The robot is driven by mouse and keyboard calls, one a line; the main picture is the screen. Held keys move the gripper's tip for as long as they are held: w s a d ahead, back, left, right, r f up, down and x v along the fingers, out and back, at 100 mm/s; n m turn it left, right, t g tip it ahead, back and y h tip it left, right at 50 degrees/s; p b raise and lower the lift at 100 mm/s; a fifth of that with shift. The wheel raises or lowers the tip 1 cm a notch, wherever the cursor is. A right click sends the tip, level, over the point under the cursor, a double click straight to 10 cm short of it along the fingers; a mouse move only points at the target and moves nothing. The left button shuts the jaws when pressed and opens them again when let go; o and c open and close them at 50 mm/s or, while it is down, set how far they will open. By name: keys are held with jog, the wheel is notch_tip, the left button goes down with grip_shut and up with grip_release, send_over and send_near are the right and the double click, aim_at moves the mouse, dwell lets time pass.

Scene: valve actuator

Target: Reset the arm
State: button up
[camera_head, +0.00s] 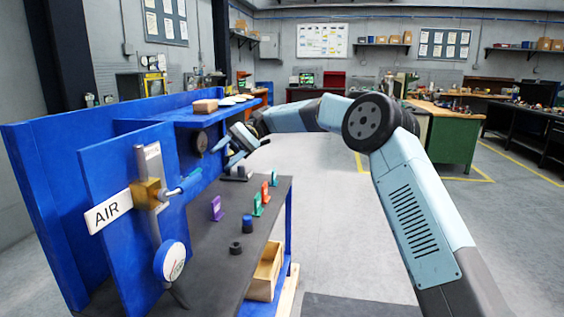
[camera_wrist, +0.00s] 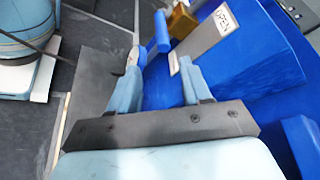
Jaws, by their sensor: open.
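My arm reaches from the right across the aisle to the blue bench in the head view. My gripper (camera_head: 222,150) is near the blue panel, above the dark bench top and behind the valve. It is open, with nothing seen between its fingers. In the wrist view my gripper (camera_wrist: 160,65) shows two light blue fingers spread apart, with the blue panel behind them. The brass valve (camera_head: 150,193) sits on a grey pipe with a blue handle (camera_head: 182,187) pointing right. The valve (camera_wrist: 182,22) and its blue handle (camera_wrist: 162,30) also show beyond the fingers in the wrist view.
An AIR sign (camera_head: 108,212) and a pressure gauge (camera_head: 172,261) are on the blue panel (camera_head: 110,165). Small colored pieces, including a purple one (camera_head: 217,208) and a blue-capped cylinder (camera_head: 247,224), stand on the bench top. A wooden box (camera_head: 265,272) hangs at its edge. The floor right of the bench is open.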

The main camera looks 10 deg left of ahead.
jog(key=s+d+r+m+t+h, duration=0.15)
jog(key=s+d+t, duration=0.25)
jog(key=d, duration=0.6)
jog(key=s+d+r+m+t, duration=0.1)
jog(key=s+d+r+t, duration=0.1)
jog(key=s+d+t, duration=0.5)
jog(key=s+d+r+m+t+h, duration=0.1)
jog(key=s+d+r+t, duration=0.1)
jog(key=d, duration=1)
jog(key=s+d+f+t+h, duration=0.1)
jog(key=s+d+f+t, duration=0.2)
jog(key=s+d, duration=0.5)
jog(key=s+d+f+m+t+h, duration=0.1)
jog(key=s+d+f+t+h, duration=0.1)
jog(key=s+d, duration=0.6)
jog(key=d+f+t, duration=0.1)
jog(key=d+f, duration=0.1)
jog(key=d, duration=0.2)
jog(key=shift+d, duration=0.3)
jog(key=shift+m, duration=0.25)
jog(key=shift+c, duration=0.5)
